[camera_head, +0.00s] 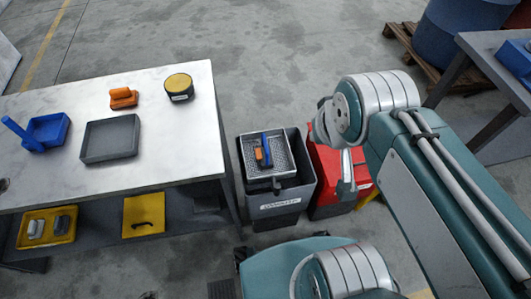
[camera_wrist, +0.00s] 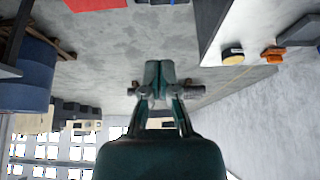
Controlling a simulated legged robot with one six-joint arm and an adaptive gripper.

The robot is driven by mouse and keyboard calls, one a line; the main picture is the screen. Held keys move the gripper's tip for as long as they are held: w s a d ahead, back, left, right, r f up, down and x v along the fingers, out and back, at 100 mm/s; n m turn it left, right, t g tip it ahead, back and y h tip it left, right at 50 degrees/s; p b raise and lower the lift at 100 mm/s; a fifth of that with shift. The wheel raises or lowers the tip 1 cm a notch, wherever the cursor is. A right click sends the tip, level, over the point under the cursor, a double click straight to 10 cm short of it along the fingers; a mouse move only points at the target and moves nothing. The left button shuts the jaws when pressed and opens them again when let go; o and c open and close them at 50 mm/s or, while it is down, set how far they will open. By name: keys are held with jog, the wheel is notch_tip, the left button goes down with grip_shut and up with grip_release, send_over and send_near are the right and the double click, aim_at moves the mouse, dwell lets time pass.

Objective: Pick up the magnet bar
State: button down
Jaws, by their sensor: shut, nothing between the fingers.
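I cannot tell for sure which thing is the magnet bar. A blue and orange handled piece (camera_head: 263,152) stands in a metal mesh basket (camera_head: 282,142) on top of a dark grey bin (camera_head: 275,208). An orange block-like piece (camera_head: 123,97) lies on the white worktable (camera_head: 185,142); it also shows in the wrist view (camera_wrist: 273,55). My gripper (camera_wrist: 158,70) is shut and empty, with its fingers together in the air. It is apart from the table and the bins. The gripper cannot be made out clearly in the head view.
The table also holds a grey tray (camera_head: 110,138), a blue tray (camera_head: 47,130) and a yellow-topped round tin (camera_head: 179,86). Yellow trays (camera_head: 145,215) lie on its lower shelf. A red bin (camera_head: 325,165) stands beside the grey bin. A blue barrel (camera_head: 455,35) stands on a pallet.

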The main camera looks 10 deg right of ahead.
jog(key=c, duration=1)
grip_release()
jog(key=o, duration=0.5)
jog(key=shift+w, duration=0.3)
jog(key=shift+c, duration=0.2)
jog(key=g+y, duration=0.2)
jog(key=g, duration=0.4)
send_over(266, 142)
jog(key=f, duration=3.4)
jog(key=shift+s+d+f, duration=0.2)
jog(key=shift+d+f, duration=0.05)
jog(key=shift+d, duration=0.05)
jog(key=shift+w+a+f, duration=0.1)
jog(key=shift+a+f, duration=0.15)
jog(key=shift+f, duration=1.3)
jog(key=shift+a+f, duration=0.2)
jog(key=shift+f, duration=1.35)
